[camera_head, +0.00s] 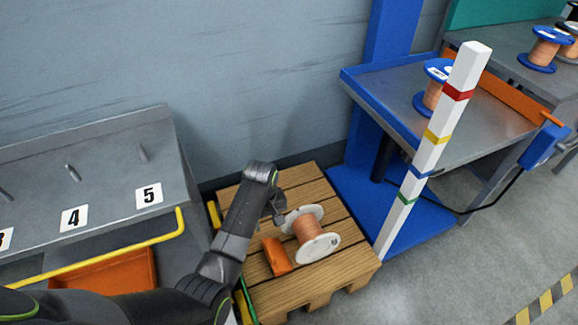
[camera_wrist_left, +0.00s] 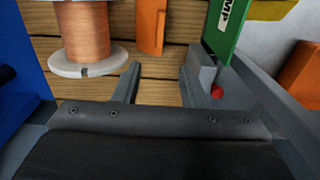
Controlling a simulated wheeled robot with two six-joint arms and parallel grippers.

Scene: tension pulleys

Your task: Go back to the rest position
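My left gripper (camera_head: 278,208) is over the wooden pallet in the head view. In the left wrist view its two fingers (camera_wrist_left: 160,85) stand apart with nothing between them, so it is open and empty. The spool also shows at the upper left of the left wrist view (camera_wrist_left: 87,30), apart from the fingers. My right gripper is in neither view.
An orange block (camera_head: 277,256) lies on the wooden pallet (camera_head: 345,262) beside the spool. A striped white post (camera_head: 428,155) rises at the right. A blue-edged table (camera_head: 385,92) holds a blue spool (camera_head: 433,95). A numbered grey rack (camera_head: 110,165) with a yellow rail stands left.

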